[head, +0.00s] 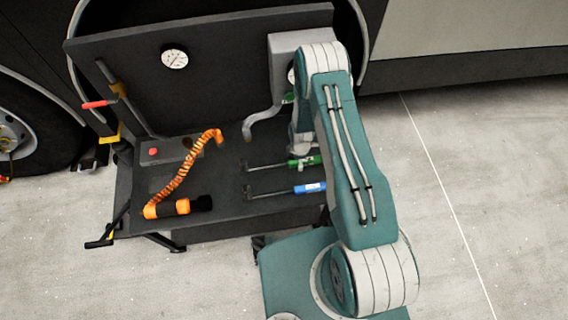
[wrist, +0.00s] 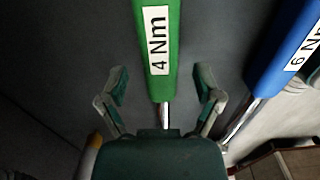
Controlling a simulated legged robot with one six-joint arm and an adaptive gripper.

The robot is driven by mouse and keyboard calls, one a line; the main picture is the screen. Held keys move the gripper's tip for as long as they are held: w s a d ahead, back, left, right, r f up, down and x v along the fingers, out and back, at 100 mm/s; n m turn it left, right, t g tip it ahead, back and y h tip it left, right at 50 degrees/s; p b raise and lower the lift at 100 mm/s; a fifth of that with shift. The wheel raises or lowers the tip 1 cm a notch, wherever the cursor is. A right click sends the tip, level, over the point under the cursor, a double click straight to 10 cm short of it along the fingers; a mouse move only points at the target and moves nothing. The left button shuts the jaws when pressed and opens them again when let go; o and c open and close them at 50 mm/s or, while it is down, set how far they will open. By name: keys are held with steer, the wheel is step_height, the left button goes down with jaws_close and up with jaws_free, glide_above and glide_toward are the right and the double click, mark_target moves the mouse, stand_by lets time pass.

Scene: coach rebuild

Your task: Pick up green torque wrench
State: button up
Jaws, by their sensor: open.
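The green torque wrench (head: 304,161) lies on the dark bench top in the head view, its handle pointing right and partly hidden by my arm. In the wrist view the green torque wrench (wrist: 157,50) has a white "4 Nm" label and a metal shaft. My gripper (wrist: 161,88) is open, with one finger on each side of the wrench near where handle meets shaft. Neither finger visibly touches it. In the head view my arm hides most of the gripper.
A blue torque wrench (head: 309,188) lies parallel and close by, labelled "6 Nm" in the wrist view (wrist: 287,45). An orange coiled hose (head: 184,174) lies on the left of the bench (head: 227,203). An upright panel with a gauge (head: 175,59) stands behind.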

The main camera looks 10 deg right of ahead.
steer(key=shift+f, duration=0.7)
jaws_close()
